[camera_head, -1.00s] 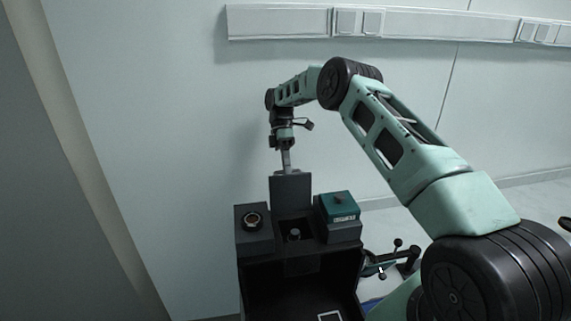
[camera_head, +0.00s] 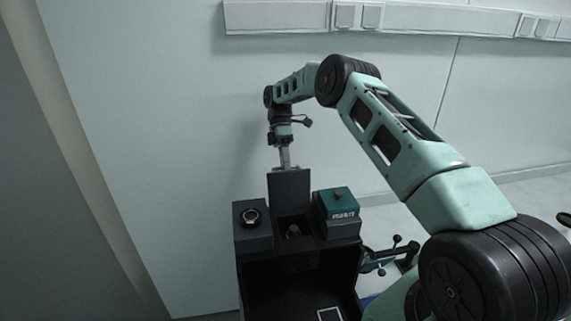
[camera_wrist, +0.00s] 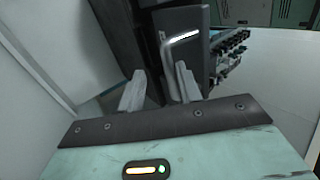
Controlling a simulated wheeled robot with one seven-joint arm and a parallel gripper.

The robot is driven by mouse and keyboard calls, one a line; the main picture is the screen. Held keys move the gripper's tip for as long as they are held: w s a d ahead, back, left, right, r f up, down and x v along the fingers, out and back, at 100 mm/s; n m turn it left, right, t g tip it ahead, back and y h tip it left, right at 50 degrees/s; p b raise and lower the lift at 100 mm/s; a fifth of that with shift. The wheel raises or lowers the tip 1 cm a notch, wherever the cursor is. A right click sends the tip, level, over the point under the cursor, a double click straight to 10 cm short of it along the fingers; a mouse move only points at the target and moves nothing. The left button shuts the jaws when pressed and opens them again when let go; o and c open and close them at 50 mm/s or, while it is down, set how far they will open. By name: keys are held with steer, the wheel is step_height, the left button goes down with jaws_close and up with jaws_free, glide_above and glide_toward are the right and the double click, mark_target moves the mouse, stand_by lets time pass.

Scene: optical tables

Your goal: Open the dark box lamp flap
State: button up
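The dark box (camera_head: 258,268) stands low in the head view. Its lamp flap (camera_head: 289,187) is a flat dark panel standing upright at the back of the box top, above a recess with a small round part (camera_head: 294,231). My gripper (camera_head: 285,164) is at the flap's top edge, pointing down. In the wrist view, the two pale fingers (camera_wrist: 160,88) are apart, near the flap's dark face (camera_wrist: 190,48). A bent, shiny metal handle (camera_wrist: 168,62) on the flap runs down between them, closer to the right finger. A gap shows beside the left finger. Exact contact cannot be told.
A dark block with a round ring (camera_head: 250,216) sits left of the recess, and a teal-topped block (camera_head: 338,201) sits right of it. A pale wall with a rail (camera_head: 280,18) is close behind. Black hardware with knobs (camera_head: 390,256) is on the right.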

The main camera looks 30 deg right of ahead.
steer(key=shift+w+r, duration=0.1)
steer(key=shift+r, duration=0.05)
step_height(320, 180, up, 10)
steer(key=b, duration=0.5)
stand_by(0.4)
